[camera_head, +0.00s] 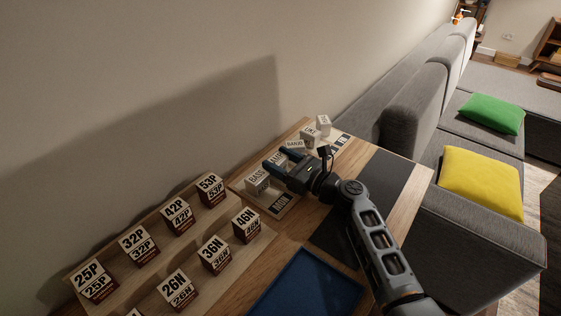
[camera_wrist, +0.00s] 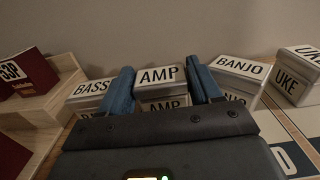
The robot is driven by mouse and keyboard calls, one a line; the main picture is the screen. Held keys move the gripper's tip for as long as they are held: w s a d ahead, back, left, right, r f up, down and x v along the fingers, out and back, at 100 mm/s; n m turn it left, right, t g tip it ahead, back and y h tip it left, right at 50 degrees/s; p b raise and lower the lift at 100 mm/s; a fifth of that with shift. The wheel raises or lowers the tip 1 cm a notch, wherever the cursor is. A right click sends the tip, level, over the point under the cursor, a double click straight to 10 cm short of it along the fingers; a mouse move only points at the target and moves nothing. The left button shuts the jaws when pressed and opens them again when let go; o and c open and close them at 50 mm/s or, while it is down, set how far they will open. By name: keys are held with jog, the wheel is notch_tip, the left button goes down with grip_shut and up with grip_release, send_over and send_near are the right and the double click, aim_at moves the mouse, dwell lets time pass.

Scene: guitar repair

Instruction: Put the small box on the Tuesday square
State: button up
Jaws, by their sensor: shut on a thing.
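My gripper (camera_head: 278,163) is shut on the white AMP box (camera_wrist: 161,82), which sits between its two blue fingers in the wrist view. In the head view the fingers hide most of that box. The AMP box stands between the BASS box (camera_wrist: 90,90) on the left and the BANJO box (camera_wrist: 240,72) on the right. A dark-bordered pale day strip (camera_head: 283,203) with MON lettering lies in front of the BASS box. My arm covers the strip's middle, and no Tuesday lettering is readable.
A UKE box (camera_wrist: 297,79) and another white box (camera_head: 323,122) stand farther along the row. A stepped wooden rack (camera_head: 150,243) holds several dark red boxes with number labels. A blue tray (camera_head: 310,290) and a dark mat (camera_head: 385,180) lie nearer on the table. The wall is close behind.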

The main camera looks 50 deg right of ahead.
jog(key=o, duration=0.8)
jog(key=shift+s+a+f, duration=0.1)
jog(key=shift+s+f, duration=0.05)
jog(key=shift+f, duration=0.7)
jog(key=shift+r, duration=0.1)
jog(key=shift+s+r+p, duration=0.1)
jog(key=shift+r+p, duration=0.35)
jog(key=shift+p, duration=0.1)
jog(key=s, duration=0.3)
jog(key=s+b, duration=0.1)
jog(key=s, duration=0.7)
jog(key=shift+s+d+r, duration=0.1)
jog(key=shift+d+r, duration=0.2)
jog(key=shift+s, duration=0.15)
jog(key=shift+s, duration=0.1)
